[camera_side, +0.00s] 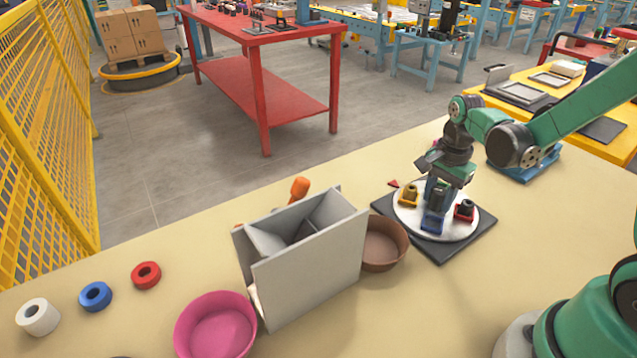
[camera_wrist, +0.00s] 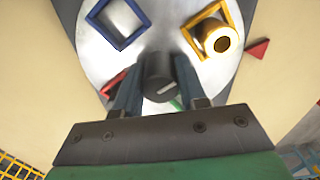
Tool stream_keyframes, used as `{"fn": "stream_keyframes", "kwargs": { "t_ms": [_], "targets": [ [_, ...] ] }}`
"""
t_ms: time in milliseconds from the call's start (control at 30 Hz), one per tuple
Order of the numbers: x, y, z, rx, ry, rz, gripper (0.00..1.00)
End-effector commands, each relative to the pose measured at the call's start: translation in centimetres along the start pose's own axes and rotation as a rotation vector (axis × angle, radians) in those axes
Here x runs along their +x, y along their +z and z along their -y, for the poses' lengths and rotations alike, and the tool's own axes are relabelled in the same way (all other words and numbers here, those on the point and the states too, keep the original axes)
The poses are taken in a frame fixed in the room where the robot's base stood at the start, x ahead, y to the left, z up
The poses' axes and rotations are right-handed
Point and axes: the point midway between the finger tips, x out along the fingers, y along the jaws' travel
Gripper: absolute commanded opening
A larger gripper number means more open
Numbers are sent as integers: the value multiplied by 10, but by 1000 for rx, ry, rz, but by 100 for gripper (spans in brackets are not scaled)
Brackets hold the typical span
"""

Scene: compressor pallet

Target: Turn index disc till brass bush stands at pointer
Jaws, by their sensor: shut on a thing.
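The index disc (camera_side: 408,221) is a pale round plate on a dark square base (camera_side: 440,250). My gripper (camera_side: 437,196) is shut on the dark central knob (camera_wrist: 158,72), one finger on each side. The brass bush (camera_wrist: 221,41) sits in a yellow square frame (camera_wrist: 196,45). A red triangular pointer (camera_wrist: 258,49) lies just outside the disc, close to the bush; the bush appears slightly above the pointer's line in the wrist view. A blue frame (camera_wrist: 118,22) looks empty. A red frame (camera_side: 465,214) holds a dark piece and is partly hidden by a finger in the wrist view.
A brown bowl (camera_side: 390,245) and a grey divided box (camera_side: 312,268) stand left of the base. A pink bowl (camera_side: 216,330) and white (camera_side: 37,317), blue (camera_side: 96,296) and red (camera_side: 146,275) rings lie further left. The table in front of the base is clear.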

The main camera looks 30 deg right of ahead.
Motion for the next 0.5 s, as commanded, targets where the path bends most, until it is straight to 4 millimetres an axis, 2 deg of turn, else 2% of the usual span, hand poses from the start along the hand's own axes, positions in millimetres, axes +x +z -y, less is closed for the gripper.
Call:
{"fn": "stream_keyframes", "kwargs": {
  "t_ms": [500],
  "targets": [
    [0,-2,1,259,-4,-7,0]
  ]
}}
